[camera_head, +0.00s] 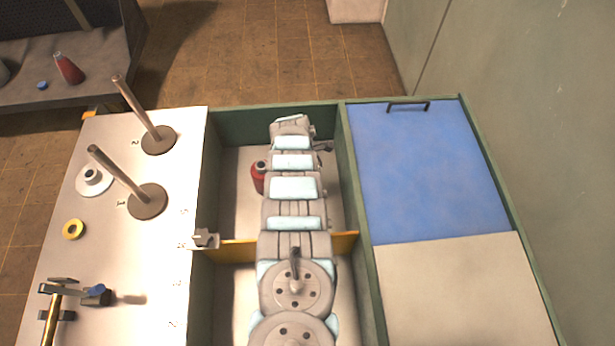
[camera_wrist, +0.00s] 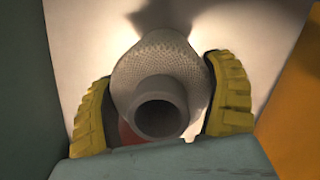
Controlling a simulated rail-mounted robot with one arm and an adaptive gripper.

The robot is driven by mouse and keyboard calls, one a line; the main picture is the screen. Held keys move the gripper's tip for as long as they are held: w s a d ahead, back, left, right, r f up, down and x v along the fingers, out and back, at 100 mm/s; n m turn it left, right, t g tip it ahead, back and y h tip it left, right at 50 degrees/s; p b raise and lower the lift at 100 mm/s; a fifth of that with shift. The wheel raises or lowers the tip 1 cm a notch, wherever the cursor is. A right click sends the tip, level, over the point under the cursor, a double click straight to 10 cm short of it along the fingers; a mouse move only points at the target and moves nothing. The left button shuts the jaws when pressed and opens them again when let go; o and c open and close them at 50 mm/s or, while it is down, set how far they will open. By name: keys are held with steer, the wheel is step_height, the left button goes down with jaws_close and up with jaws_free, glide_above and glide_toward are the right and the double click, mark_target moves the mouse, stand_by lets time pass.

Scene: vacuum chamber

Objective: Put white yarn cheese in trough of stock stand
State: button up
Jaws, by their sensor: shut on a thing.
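My gripper (camera_wrist: 160,98) is shut on the white yarn cheese (camera_wrist: 165,62), one yellow ribbed finger on each side of it. The cheese looks greyish white and textured, with an open tube end facing the camera. It is over the pale floor of the trough (camera_wrist: 75,25), between a green-grey wall and an orange divider; I cannot tell whether it touches the floor. In the head view the trough (camera_head: 235,165) is the long green-walled bay in the middle. My arm hides the gripper and the cheese there.
A red bobbin (camera_head: 258,178) stands in the far bay, partly hidden by my arm; red also shows behind the cheese. An orange divider (camera_head: 240,250) crosses the trough. Left is a pale top with two posts (camera_head: 130,175) and a yellow ring (camera_head: 73,229). Right is a blue panel (camera_head: 430,170).

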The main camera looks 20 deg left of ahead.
step_height(320, 180, down, 3)
steer(key=shift+f+b, duration=0.15)
steer(key=shift+b, duration=1.05)
steer(key=o, duration=1)
steer(key=shift+s+a+r+p, duration=0.25)
steer(key=shift+r+p, duration=1.2)
steer(key=shift+r, duration=0.5)
steer(key=shift+s+a+r+p, duration=0.25)
steer(key=shift+r+p, duration=1.2)
steer(key=shift+r, duration=0.55)
steer(key=shift+s+a+r+p, duration=0.15)
steer(key=shift+s+r+p, duration=0.1)
steer(key=shift+r+p, duration=1.45)
